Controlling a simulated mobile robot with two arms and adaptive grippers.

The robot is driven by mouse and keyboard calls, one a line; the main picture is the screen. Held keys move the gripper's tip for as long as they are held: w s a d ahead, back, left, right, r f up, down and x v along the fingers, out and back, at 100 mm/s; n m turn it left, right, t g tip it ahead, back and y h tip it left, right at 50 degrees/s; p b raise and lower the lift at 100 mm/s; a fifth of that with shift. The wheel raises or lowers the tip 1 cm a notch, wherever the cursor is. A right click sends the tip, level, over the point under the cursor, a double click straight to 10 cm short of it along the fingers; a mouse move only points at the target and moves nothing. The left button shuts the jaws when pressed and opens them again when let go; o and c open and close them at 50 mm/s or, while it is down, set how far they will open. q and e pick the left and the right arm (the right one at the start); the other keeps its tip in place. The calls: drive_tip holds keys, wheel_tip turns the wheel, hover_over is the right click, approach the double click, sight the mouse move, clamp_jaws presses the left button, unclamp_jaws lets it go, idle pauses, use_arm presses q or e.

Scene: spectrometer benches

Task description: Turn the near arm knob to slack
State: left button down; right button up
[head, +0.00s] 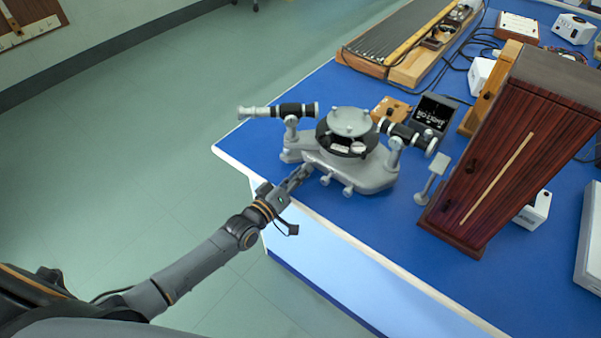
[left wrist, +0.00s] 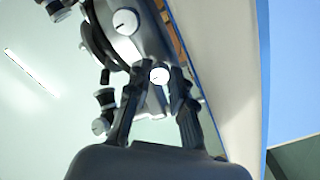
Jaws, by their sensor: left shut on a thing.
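The grey spectrometer (head: 372,178) stands at the corner of the blue bench, with a round table on top and a tube to each side. My left gripper (head: 304,173) reaches its base from the front left. In the left wrist view, a small white-faced knob with a dark mark (left wrist: 159,76) sits between the fingertips, and the gripper (left wrist: 157,85) is shut on it. In the head view the fingers hide this knob. Another white-faced knob (left wrist: 125,22) shows beyond it. Two small knobs (head: 325,180) (head: 348,190) stick out from the base right of my gripper. My right gripper is out of view.
A tall dark wooden box (head: 520,150) stands on the bench (head: 400,250) to the right, with a small grey stand (head: 432,180) beside it. The bench's front edge runs below my gripper; open floor lies left.

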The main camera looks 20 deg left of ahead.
use_arm(q)
drive_tip(key=c, duration=1.5)
unclamp_jaws()
drive_tip(key=shift+o, duration=0.2)
drive_tip(key=v, duration=1.2)
